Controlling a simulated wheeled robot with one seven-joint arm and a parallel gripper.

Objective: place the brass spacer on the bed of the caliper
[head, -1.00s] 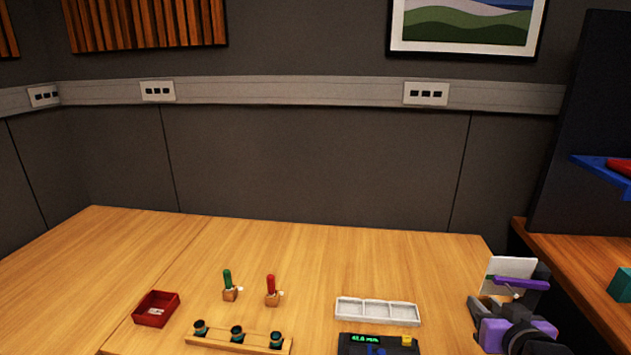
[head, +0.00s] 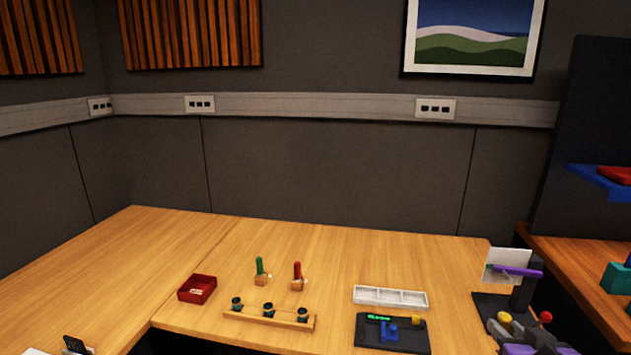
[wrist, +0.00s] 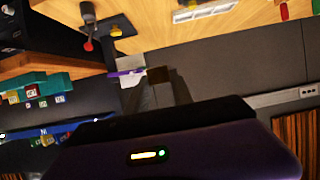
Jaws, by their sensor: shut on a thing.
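The caliper (head: 375,340) is a dark plate with a green readout, a blue slide and a yellow part at its right end, lying on the table. The spacer looks dark there and is partly hidden by the fingers. It is apart from the caliper. In the head view my arm is at the bottom right, right of the caliper; the spacer cannot be made out there.
A white compartment tray (head: 390,304) lies just behind the caliper. A stand with a white card (head: 505,264) and purple bar is at the right, near yellow and red balls. A wooden rack (head: 240,318) and red box (head: 197,289) are left.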

